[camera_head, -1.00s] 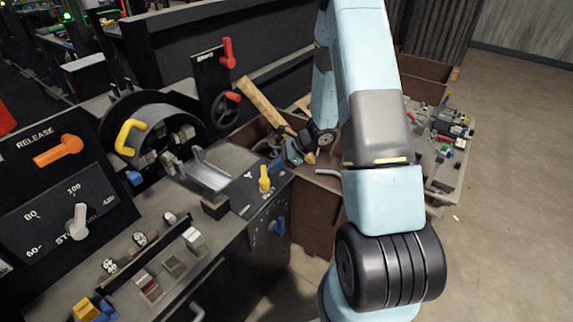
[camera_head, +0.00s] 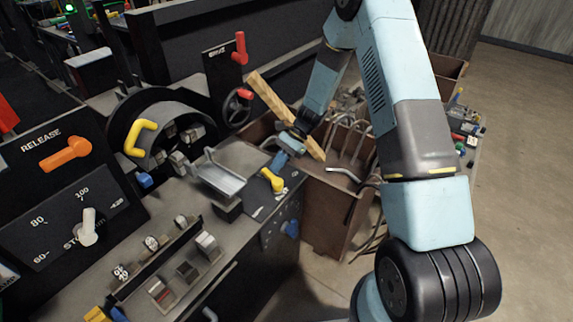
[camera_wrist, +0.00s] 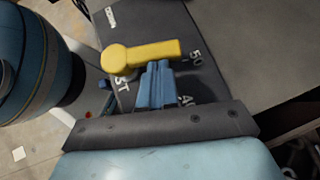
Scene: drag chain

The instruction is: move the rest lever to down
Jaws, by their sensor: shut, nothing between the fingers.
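The yellow lever (camera_head: 271,180) stands on the grey console corner in the head view. In the wrist view the yellow lever (camera_wrist: 150,54) lies across the picture, its round hub at the left and its arm pointing right. Partly hidden lettering ending in "ST" and the marking "50" show beside it. My gripper (camera_head: 279,161) is just behind the lever in the head view. In the wrist view my gripper (camera_wrist: 157,68) has its blue fingers together and empty, their tips at the lower edge of the lever's arm. Whether they touch it I cannot tell.
A metal tray (camera_head: 220,177) sits left of the lever and a blue knob (camera_head: 290,229) is on the console front below it. A brown bin (camera_head: 333,215) with bent pipes stands to the right.

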